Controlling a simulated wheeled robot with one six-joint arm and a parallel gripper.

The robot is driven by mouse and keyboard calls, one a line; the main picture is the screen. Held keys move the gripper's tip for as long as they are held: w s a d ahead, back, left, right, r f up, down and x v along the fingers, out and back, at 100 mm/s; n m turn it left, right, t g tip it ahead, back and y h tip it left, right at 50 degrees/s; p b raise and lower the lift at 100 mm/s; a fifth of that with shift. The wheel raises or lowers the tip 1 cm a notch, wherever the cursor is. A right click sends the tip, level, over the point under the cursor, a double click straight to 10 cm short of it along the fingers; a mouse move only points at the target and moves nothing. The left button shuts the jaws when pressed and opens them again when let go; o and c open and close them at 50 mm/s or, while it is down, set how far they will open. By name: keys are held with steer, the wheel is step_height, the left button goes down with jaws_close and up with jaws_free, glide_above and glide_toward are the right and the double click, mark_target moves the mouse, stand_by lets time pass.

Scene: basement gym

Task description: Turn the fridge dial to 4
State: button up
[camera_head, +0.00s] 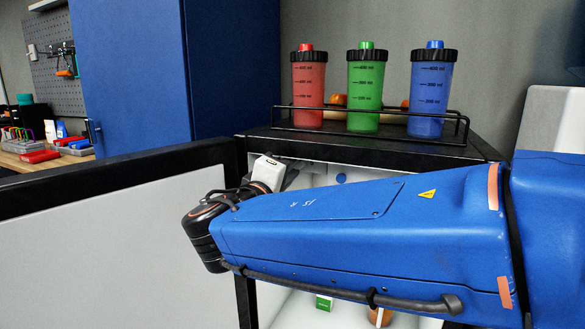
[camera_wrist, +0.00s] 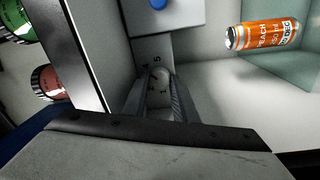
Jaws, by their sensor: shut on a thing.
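The fridge (camera_head: 375,150) stands open, and its door (camera_head: 110,215) is swung out to the left. In the wrist view the small pale dial (camera_wrist: 160,75) sits on the fridge's inner wall. In the head view my gripper (camera_head: 272,172) reaches into the fridge opening, and my arm hides the dial.
Red (camera_head: 308,88), green (camera_head: 364,90) and blue (camera_head: 430,85) bottles stand in a wire rack on the fridge top. An orange can (camera_wrist: 265,35) is inside the fridge. A blue button (camera_head: 341,178) is on the inner housing. A blue cabinet (camera_head: 180,65) stands behind.

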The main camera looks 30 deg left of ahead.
steer(key=o, duration=1)
steer(key=shift+o, duration=0.2)
